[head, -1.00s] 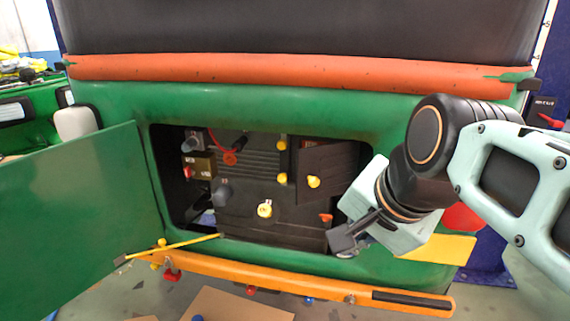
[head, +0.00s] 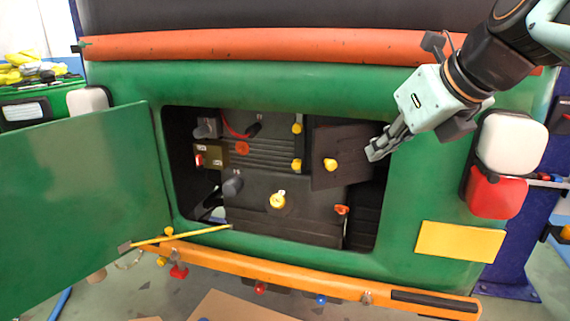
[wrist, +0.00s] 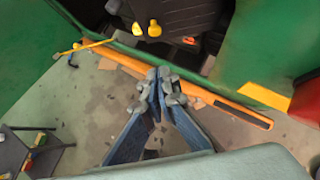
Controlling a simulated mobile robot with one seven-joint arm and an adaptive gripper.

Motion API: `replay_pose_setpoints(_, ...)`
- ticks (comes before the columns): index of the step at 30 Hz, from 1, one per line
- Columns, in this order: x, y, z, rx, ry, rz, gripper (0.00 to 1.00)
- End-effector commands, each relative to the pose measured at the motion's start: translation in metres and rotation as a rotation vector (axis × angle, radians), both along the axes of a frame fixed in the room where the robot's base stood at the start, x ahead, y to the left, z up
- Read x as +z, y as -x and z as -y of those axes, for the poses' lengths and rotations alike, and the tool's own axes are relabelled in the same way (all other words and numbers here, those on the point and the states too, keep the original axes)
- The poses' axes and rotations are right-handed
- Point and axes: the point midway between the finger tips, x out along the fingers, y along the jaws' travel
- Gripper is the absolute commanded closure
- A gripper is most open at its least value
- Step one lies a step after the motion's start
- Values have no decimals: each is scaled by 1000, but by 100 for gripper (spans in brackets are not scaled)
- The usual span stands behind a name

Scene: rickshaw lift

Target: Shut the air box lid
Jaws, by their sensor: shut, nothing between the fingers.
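The air box lid (head: 352,142) is a dark panel with a yellow knob (head: 330,165). It sits in the upper right of the open compartment, with yellow hinge pieces (head: 297,128) at its left. It stands tilted out from the dark housing behind it, partly open. My gripper (head: 374,152) is shut and empty. Its tips are at the lid's right edge in the head view; I cannot tell whether they touch. In the wrist view, the closed fingers (wrist: 165,80) show over the floor, below the compartment's yellow knobs (wrist: 154,28).
The large green door (head: 80,200) is swung open at the left, with a yellow rod (head: 180,237) across the opening's lower corner. The green compartment frame (head: 280,95) surrounds the opening. An orange bumper (head: 250,268) runs below. A red and white lamp (head: 510,150) is at the right.

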Motion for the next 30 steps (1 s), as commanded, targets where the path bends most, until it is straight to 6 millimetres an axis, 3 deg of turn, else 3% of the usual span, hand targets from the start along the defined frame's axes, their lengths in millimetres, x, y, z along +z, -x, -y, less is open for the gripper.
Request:
replay_pose_setpoints(5, -11, -9, -3, -11, -12, -6, 100)
replay_pose_setpoints(18, -77, -67, -26, -7, -7, -6, 100)
replay_pose_setpoints(24, -74, -92, -34, -9, -7, -4, 100)
replay_pose_setpoints(30, -75, -101, -37, -10, -8, -3, 100)
